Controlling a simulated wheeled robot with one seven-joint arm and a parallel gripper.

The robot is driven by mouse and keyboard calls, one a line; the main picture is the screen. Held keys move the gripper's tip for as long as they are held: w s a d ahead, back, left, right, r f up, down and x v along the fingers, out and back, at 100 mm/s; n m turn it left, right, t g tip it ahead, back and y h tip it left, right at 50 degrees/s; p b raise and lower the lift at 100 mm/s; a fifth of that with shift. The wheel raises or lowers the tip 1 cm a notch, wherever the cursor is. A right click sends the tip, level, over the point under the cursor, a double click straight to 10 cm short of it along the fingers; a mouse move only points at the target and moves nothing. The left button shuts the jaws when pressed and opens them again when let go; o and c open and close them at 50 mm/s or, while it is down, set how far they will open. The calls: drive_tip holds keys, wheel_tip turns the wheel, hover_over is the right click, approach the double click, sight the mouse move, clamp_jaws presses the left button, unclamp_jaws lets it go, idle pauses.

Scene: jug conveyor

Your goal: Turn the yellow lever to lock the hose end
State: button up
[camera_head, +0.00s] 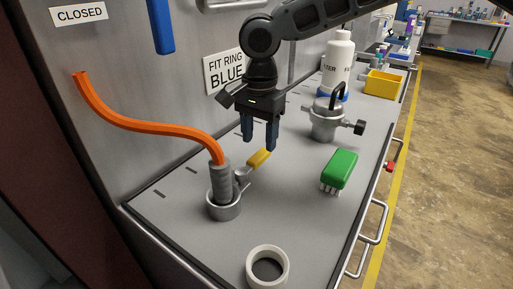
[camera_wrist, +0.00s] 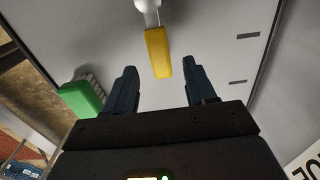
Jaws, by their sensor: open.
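The yellow lever (camera_head: 259,158) sticks out to the right from the grey hose end (camera_head: 220,182), which stands upright in a round metal socket (camera_head: 223,208). An orange hose (camera_head: 150,124) runs from the top of the hose end up to the left. My gripper (camera_head: 259,144) points down above the lever, with its two dark blue fingers apart and nothing between them. In the wrist view the yellow lever (camera_wrist: 158,53) lies ahead of the open fingers (camera_wrist: 160,82), between their lines. The lever's pivot shows at the top edge there.
A green brush (camera_head: 341,168) lies right of the lever. A white ring (camera_head: 267,268) is at the front. A metal jug-like vessel (camera_head: 326,120), a white bottle (camera_head: 339,58) and a yellow bin (camera_head: 383,83) stand farther back. The wall with signs rises behind on the left.

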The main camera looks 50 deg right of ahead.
sight(259, 154)
drive_tip(key=shift+f, duration=2.05)
drive_tip(key=shift+c, duration=0.3)
clamp_jaws()
